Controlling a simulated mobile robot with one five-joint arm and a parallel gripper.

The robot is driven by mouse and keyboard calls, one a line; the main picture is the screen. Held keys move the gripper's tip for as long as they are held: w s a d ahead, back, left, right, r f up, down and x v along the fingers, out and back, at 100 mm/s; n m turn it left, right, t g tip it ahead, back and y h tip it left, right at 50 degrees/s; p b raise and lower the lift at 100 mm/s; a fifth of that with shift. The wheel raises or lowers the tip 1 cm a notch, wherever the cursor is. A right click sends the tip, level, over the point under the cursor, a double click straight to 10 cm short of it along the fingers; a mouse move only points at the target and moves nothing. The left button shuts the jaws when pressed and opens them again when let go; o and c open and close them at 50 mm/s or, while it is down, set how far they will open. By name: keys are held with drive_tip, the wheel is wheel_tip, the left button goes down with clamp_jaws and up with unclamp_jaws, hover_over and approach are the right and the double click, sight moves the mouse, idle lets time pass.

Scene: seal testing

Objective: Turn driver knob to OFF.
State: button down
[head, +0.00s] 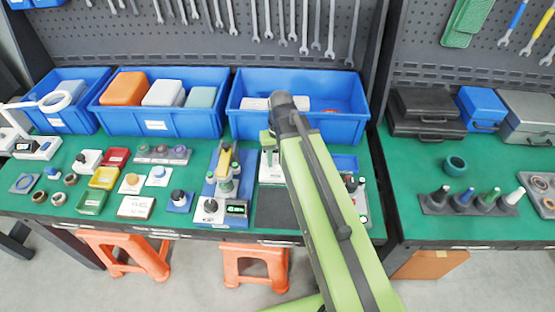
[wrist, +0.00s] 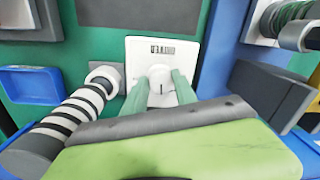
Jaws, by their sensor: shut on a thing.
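A white driver panel (wrist: 188,52) shows in the wrist view, with its label upside down near the top. A round white driver knob (wrist: 160,75) stands out from it and bears a short dark line. My gripper (wrist: 157,84) has its two green fingers on either side of the knob, shut on it. In the head view my gripper (head: 268,143) reaches down at a white unit (head: 268,168) on the green bench. The arm hides much of that unit, and the knob cannot be made out there. OFF markings cannot be read.
A black-and-white ringed cylinder (wrist: 75,118) lies close left of the fingers in the wrist view. A blue fixture with a yellow top (head: 224,160) stands just left of my gripper in the head view. Blue bins (head: 300,126) line the back; my arm crosses the bench's front edge.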

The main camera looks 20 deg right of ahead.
drive_tip(key=shift+n, duration=3.2)
drive_tip(key=c, duration=1)
unclamp_jaws()
drive_tip(key=shift+r, duration=0.1)
wheel_tip(320, 180, up, 17)
drive_tip(key=p, duration=1.7)
drive_tip(key=shift+w+d, duration=0.25)
drive_tip(key=shift+d, duration=0.1)
